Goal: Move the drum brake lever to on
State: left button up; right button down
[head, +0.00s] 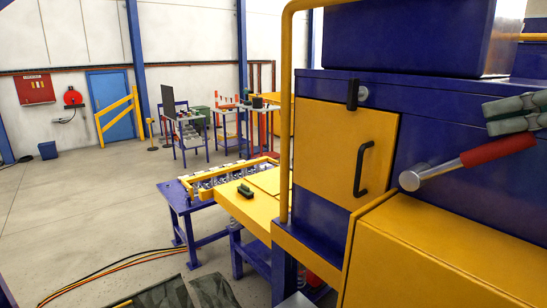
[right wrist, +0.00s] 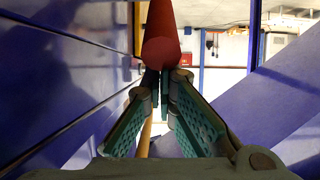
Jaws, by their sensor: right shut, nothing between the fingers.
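The drum brake lever has a red grip (head: 498,150), a short silver shaft and a round silver hub (head: 411,180) at the blue machine's side. It slants from the hub up to the right. My right gripper (head: 487,115) comes in from the right edge, just above the grip in the head view, with its grey-green fingers shut and empty. In the right wrist view the closed fingertips (right wrist: 163,82) lie just below the end of the red grip (right wrist: 160,50). I cannot tell whether they touch it. No on or off marking is readable. My left gripper is out of view.
A yellow door (head: 345,150) with a black handle (head: 363,169) and latch is left of the lever. A yellow housing (head: 440,255) juts out below, and a yellow rail (head: 285,120) rises at left. Cables (head: 130,262) lie on the otherwise mostly open floor at left.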

jog(key=shift+s+d+f+b, duration=0.15)
jog(key=shift+s+f+b, duration=0.05)
jog(key=shift+f+b, duration=0.15)
jog(key=shift+r, duration=0.1)
jog(key=shift+w+a+r+p, duration=0.3)
jog(key=shift+w+r+p, duration=0.15)
jog(key=shift+p, duration=0.5)
jog(key=s+d+r+p, duration=0.2)
jog(key=s+r+p, duration=0.1)
jog(key=r, duration=0.2)
jog(key=shift+s+d+r, duration=0.2)
jog(key=shift+s+r, duration=0.05)
jog(key=shift+r, duration=0.05)
